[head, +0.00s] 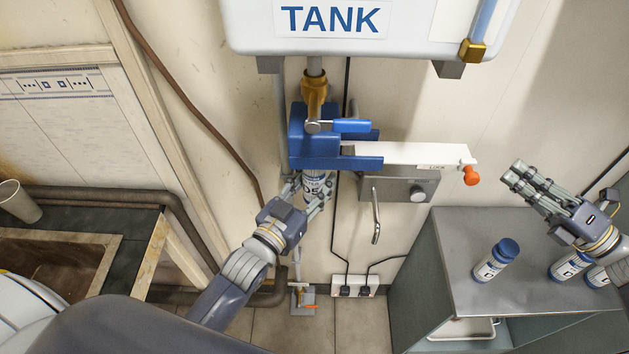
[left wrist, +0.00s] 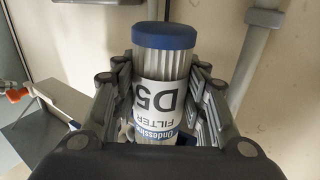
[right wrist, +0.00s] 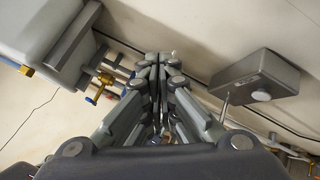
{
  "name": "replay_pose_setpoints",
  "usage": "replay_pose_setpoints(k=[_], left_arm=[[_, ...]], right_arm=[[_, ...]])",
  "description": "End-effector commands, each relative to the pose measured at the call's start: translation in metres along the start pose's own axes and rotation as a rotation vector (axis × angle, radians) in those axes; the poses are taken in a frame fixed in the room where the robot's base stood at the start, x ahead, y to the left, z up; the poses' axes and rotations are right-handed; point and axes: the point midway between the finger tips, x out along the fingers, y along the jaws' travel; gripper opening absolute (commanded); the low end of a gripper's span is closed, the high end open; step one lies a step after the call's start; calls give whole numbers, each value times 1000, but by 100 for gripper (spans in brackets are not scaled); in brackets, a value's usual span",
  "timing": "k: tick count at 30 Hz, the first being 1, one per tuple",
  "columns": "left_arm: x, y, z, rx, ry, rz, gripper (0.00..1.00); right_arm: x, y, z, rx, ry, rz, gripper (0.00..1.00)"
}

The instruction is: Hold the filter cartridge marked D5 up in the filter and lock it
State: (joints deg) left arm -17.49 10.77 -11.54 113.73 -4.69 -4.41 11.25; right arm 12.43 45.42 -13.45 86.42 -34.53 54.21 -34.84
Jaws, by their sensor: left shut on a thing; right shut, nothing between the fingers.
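The filter cartridge marked D5 (head: 314,184) is upright under the blue filter housing (head: 318,140), its top at or just inside the housing's underside. My left gripper (head: 307,188) is shut around its middle. In the left wrist view the cartridge (left wrist: 163,70) shows a blue cap, white pleats and a label reading FILTER D5. The white lock slide (head: 415,154) sticks out to the right of the housing and ends in an orange knob (head: 471,176). My right gripper (head: 531,180) is shut and empty, to the right of the knob and above the grey cabinet.
A blue-handled valve (head: 350,126) sits on the housing under the tank (head: 420,45). A grey box (head: 401,190) with a round knob is on the wall below the slide. A sink counter (head: 90,240) is at left.

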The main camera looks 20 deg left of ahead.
Motion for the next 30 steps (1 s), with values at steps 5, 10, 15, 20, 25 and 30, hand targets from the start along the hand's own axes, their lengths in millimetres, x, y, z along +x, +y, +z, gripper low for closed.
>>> replay_pose_setpoints(k=[5,10,15,20,25,30], left_arm=[[0,0,-1,0,3,0,12],[0,0,-1,0,3,0,12],[0,0,-1,0,3,0,12],[0,0,-1,0,3,0,12],[0,0,-1,0,3,0,12],[0,0,-1,0,3,0,12]], right_arm=[[14,6,-14,2,1,1,0],[21,8,-20,1,-1,1,0],[22,9,-21,2,-1,1,0],[22,9,-21,2,-1,1,0],[22,9,-21,1,-1,1,0],[22,9,-21,1,-1,1,0]])
